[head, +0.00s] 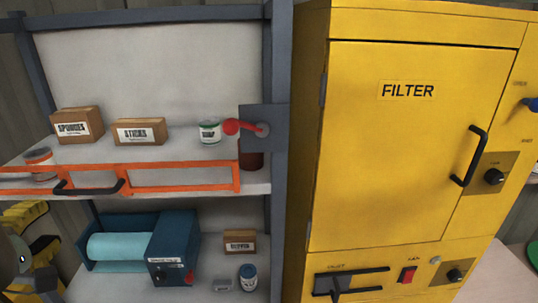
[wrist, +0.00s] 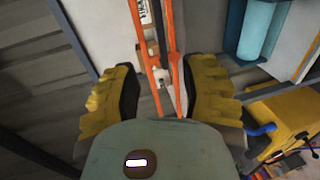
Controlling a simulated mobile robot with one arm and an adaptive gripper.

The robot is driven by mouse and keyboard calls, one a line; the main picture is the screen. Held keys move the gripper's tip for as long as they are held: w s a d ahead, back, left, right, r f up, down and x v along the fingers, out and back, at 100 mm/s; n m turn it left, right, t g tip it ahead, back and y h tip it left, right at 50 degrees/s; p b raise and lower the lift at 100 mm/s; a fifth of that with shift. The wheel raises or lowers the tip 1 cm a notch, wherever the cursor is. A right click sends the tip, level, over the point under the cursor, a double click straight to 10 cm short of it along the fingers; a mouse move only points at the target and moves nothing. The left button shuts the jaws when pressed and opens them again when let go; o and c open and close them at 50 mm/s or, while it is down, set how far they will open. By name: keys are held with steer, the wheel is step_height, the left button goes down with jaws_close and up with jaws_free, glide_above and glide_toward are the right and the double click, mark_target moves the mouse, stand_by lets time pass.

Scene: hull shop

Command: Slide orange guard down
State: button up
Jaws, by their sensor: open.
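The orange guard (head: 180,165) is a rail frame across the front edge of the upper shelf, with a black handle (head: 90,187) on its left part. In the wrist view, orange bars of the guard (wrist: 174,50) run up the picture in line with the gap between my fingers. My gripper (wrist: 160,88) is open, its yellow and black fingers spread wide with nothing held. In the head view it shows only partly at the lower left edge, below and left of the handle. I cannot tell how far the fingers are from the guard.
The upper shelf holds a sponges box (head: 77,125), a sticks box (head: 139,131) and small cans. A red-knobbed lever (head: 245,128) is on the grey post. A blue roll dispenser (head: 172,250) stands on the lower shelf. A yellow filter cabinet (head: 400,150) fills the right.

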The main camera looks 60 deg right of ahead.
mark_target(86, 193)
steer(key=b+x, duration=0.4)
steer(key=x, duration=0.8)
steer(key=shift+s+d+r, duration=0.1)
steer(key=shift+d, duration=0.05)
steer(key=shift+w+d, duration=0.5)
steer(key=shift+d, duration=0.05)
steer(key=shift+o, duration=0.3)
steer(key=shift+f, duration=0.2)
steer(key=shift+a, duration=0.1)
jaws_close()
